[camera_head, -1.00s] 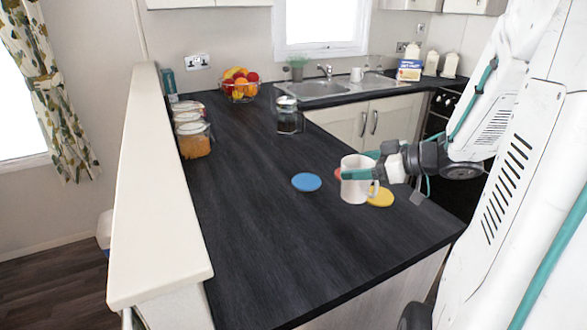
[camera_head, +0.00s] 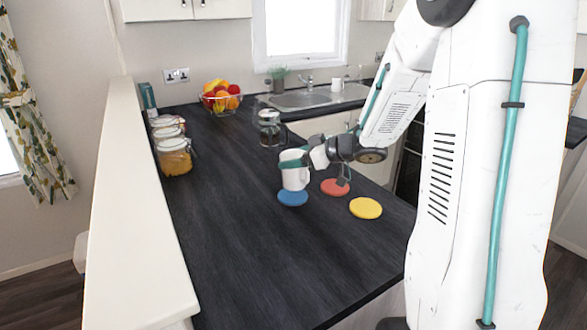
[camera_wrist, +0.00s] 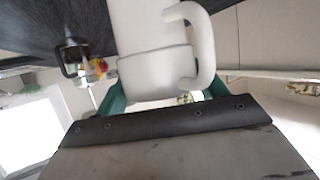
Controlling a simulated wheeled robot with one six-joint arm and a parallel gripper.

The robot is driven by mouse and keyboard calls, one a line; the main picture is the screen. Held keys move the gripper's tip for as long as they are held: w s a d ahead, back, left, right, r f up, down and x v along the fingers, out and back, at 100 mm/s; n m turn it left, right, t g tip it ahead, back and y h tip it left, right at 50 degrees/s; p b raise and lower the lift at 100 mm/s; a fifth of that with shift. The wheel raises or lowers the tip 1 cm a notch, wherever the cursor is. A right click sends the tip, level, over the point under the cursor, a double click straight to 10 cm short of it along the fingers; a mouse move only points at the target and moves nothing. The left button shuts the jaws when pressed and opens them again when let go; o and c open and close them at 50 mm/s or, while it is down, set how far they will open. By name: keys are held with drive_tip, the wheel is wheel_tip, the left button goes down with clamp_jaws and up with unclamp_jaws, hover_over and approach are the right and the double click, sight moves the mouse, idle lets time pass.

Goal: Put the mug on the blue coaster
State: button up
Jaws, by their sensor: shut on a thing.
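The white mug (camera_head: 295,178) is upright in my gripper (camera_head: 294,162), whose teal fingers are shut on it. In the head view the mug is over the back part of the blue coaster (camera_head: 292,198) and hides some of it. I cannot tell whether the mug's base touches the coaster or hangs just above it. In the wrist view the mug (camera_wrist: 150,50) fills the top middle between the teal fingers (camera_wrist: 160,95), with its handle to the right.
A red coaster (camera_head: 335,187) and a yellow coaster (camera_head: 366,208) lie to the right on the dark worktop (camera_head: 260,260). A glass jar (camera_head: 269,128) stands behind. Several filled jars (camera_head: 174,157) line the left edge, with a fruit bowl (camera_head: 221,98) at the back. The front worktop is clear.

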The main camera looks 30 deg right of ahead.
drive_tip(key=shift+w+a+f, duration=0.1)
drive_tip(key=shift+w+f, duration=0.15)
drive_tip(key=shift+f, duration=0.65)
drive_tip(key=shift+w+f, duration=0.2)
drive_tip(key=shift+f, duration=0.7)
drive_tip(key=shift+f, duration=0.15)
drive_tip(key=o, duration=1.1)
drive_tip(key=shift+o, duration=0.2)
